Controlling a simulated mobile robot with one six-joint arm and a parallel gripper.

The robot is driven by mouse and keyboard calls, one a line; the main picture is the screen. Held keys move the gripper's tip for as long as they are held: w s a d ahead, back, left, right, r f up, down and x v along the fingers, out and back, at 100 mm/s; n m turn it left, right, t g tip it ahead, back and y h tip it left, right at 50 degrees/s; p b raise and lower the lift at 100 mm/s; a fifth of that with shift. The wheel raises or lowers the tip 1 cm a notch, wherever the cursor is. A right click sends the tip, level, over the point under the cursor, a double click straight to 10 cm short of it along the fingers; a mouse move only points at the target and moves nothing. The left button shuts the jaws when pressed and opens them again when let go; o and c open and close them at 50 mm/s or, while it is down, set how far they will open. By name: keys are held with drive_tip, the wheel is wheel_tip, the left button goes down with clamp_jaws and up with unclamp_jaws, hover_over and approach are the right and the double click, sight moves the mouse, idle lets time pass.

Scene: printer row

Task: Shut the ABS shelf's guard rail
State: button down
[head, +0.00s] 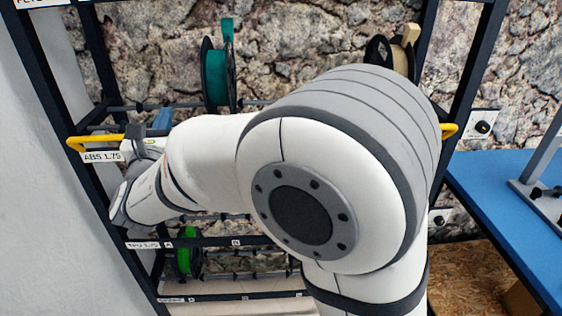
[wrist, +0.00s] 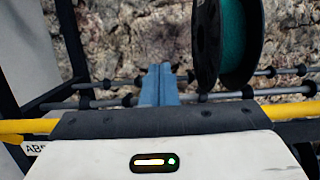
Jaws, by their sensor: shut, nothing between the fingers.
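The yellow guard rail (head: 92,140) shows at the left end of the shelf labelled ABS 1.75 (head: 102,157), and its other end shows at the right post. My arm hides its middle. In the wrist view the rail (wrist: 285,111) runs across on both sides of my gripper's housing, which hides the part between. My gripper (wrist: 160,86) has its blue fingers together and empty, pointing over the rail toward the shelf rods, left of a teal spool (wrist: 240,45). I cannot tell whether the gripper touches the rail, nor whether the rail is latched.
The teal spool (head: 217,75) and a beige spool (head: 390,58) hang on the ABS shelf. A green spool (head: 187,257) sits on a lower shelf. Dark rack posts (head: 466,75) frame both sides. A blue table (head: 500,190) stands at the right, and a stone wall is behind.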

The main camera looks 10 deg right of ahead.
drive_tip(key=s, duration=0.9)
drive_tip(key=shift+a+b, duration=0.2)
drive_tip(key=shift+b, duration=0.1)
idle(0.4)
